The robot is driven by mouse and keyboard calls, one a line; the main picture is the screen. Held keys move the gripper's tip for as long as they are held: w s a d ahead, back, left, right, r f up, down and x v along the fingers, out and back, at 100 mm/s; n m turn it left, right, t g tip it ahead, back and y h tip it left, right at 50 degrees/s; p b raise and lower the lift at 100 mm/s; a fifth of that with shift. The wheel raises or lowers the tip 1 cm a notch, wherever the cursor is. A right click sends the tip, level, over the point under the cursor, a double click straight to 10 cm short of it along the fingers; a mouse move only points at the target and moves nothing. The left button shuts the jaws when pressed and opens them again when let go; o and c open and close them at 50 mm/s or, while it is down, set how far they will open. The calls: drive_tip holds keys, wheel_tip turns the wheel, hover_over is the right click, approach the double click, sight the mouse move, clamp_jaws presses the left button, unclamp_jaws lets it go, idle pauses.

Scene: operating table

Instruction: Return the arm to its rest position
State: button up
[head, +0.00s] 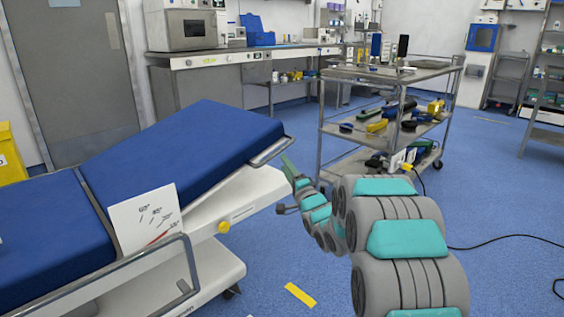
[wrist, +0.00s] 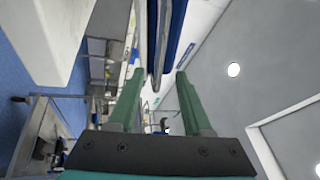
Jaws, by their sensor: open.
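My arm, grey with teal panels, reaches from the lower right toward the operating table in the head view. My gripper (head: 288,166) is at its far end, close to the raised end of the blue table (head: 190,140) and its metal side rail. In the wrist view my gripper (wrist: 160,105) shows two green fingers spread apart with nothing held between them. A blue padded edge with a metal rail (wrist: 160,45) shows beyond and between the fingers. I cannot tell whether the fingers touch the rail.
An angle card (head: 147,220) and a yellow knob (head: 223,227) are on the table's side. A metal cart (head: 390,75) with tools stands behind my arm. A black cable (head: 500,243) lies on the floor at right. Blue floor is open at right.

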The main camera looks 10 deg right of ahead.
drive_tip(key=shift+s, duration=0.15)
drive_tip(key=s+d+f+n+g+h+p, duration=0.15)
drive_tip(key=s+g, duration=0.25)
drive_tip(key=s, duration=0.4)
drive_tip(key=s+d+f+n+g+h, duration=0.2)
drive_tip(key=s+f+n+g+h, duration=0.15)
drive_tip(key=s, duration=0.45)
drive_tip(key=s+d+f+n+g+h+p, duration=0.1)
drive_tip(key=s+f+g+h, duration=0.1)
drive_tip(key=s+g, duration=0.45)
drive_tip(key=s+a+n+g, duration=0.2)
drive_tip(key=s+n+g, duration=0.1)
drive_tip(key=s, duration=1.6)
drive_tip(key=s+a+n+g+y, duration=0.1)
drive_tip(key=s+g, duration=0.4)
drive_tip(key=s, duration=1.3)
drive_tip(key=a+n, duration=0.1)
drive_tip(key=n, duration=0.1)
drive_tip(key=shift+s+a+n+p, duration=0.2)
drive_tip(key=shift+s+n+p, duration=0.1)
drive_tip(key=shift+s+p, duration=0.05)
